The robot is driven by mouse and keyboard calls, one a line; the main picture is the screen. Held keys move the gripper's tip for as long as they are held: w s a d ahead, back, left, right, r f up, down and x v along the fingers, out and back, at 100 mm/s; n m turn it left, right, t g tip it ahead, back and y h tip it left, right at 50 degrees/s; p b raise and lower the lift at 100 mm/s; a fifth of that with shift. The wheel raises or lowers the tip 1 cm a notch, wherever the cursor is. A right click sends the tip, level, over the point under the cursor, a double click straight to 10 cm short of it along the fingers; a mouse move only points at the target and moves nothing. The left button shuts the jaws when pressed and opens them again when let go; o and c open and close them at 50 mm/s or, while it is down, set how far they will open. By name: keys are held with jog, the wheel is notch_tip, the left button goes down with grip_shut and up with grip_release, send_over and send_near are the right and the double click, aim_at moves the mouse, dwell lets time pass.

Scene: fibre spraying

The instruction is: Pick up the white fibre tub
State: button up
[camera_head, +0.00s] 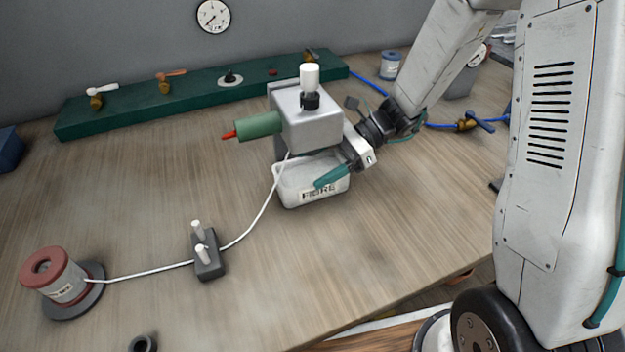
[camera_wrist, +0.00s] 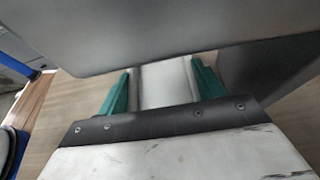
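The white fibre tub (camera_head: 293,196), labelled FIBRE, stands on the bench under the grey housing of the spray machine (camera_head: 312,132). My gripper (camera_head: 330,176) reaches in from the right at the tub's height. One teal finger lies across the front of the tub, partly over its label; the other finger is hidden in the head view. In the wrist view my gripper (camera_wrist: 162,82) has its two teal fingers well apart, with a pale surface, apparently the tub (camera_wrist: 165,82), between them. A slim gap shows beside the left finger. The tub rests low, with no visible lift.
The machine's grey underside (camera_wrist: 150,35) hangs close above my fingers. A white cord runs from the machine past a grey switch block (camera_head: 208,256) to a red-topped spool (camera_head: 62,280). A green rail (camera_head: 200,92) with fittings lies at the back. The bench's left middle is clear.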

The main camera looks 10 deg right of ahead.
jog(key=shift+c, duration=0.9)
jog(key=shift+r, duration=0.2)
